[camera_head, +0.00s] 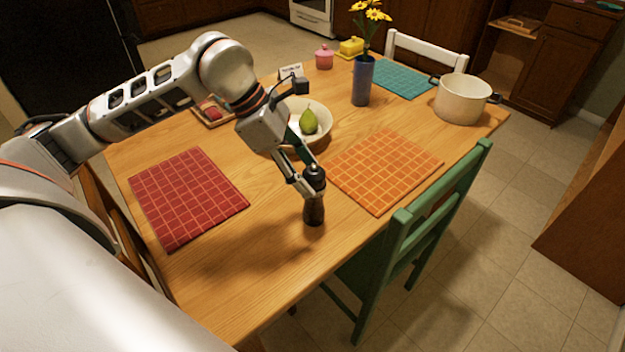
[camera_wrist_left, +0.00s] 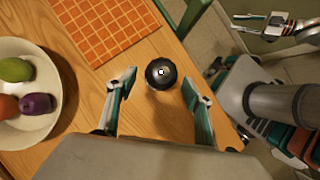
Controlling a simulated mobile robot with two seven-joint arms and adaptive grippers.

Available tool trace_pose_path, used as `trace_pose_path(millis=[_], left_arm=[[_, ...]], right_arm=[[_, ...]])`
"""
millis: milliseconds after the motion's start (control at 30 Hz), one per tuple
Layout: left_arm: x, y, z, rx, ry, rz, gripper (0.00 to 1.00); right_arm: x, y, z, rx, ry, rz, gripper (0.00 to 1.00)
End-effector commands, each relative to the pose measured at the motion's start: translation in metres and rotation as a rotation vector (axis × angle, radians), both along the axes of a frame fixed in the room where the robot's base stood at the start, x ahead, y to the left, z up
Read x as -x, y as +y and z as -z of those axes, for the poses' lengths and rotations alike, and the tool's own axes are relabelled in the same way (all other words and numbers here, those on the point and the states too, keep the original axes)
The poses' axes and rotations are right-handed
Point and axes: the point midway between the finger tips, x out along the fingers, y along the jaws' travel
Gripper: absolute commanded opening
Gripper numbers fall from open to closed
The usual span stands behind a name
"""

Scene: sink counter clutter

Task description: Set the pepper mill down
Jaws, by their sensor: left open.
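The dark pepper mill (camera_head: 314,211) stands upright on the wooden table, near its front edge and just left of the orange placemat. My left gripper (camera_head: 303,188) is open at the mill's upper part. In the left wrist view the mill's round black top (camera_wrist_left: 161,72) lies between the two spread fingers of my left gripper (camera_wrist_left: 158,88), with a gap visible on each side. What looks like my right gripper (camera_wrist_left: 246,24) shows at the upper right of that view, too small to judge its jaws.
An orange placemat (camera_head: 385,172) and a bowl (camera_head: 322,133) with a pear lie beyond the mill. A red placemat (camera_head: 185,195) lies left. A blue vase (camera_head: 362,82) and a white pot (camera_head: 461,100) stand farther back. A green chair (camera_head: 420,235) borders the table's right edge.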

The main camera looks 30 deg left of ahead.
Motion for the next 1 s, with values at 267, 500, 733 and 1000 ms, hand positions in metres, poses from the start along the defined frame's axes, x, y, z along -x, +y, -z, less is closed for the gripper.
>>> trace_pose_path(millis=[267, 500, 733, 1000], left_arm=[[0.012, 0.026, -0.05, -0.002, -0.004, -0.002, 0.51], [0.017, 0.036, -0.069, -0.001, -0.002, -0.001, 0.51], [0.018, 0.037, -0.071, 0.0, -0.001, 0.0, 0.51], [0.018, 0.037, -0.071, 0.0, -0.001, 0.0, 0.51]], right_arm=[[-0.001, 0.002, -0.005, -0.006, -0.004, 0.0, 0.24], [0.001, 0.003, -0.005, -0.009, 0.001, 0.0, 0.24], [0.003, 0.003, -0.002, -0.009, 0.007, 0.0, 0.24], [0.004, 0.003, -0.002, -0.008, 0.007, -0.001, 0.24]])
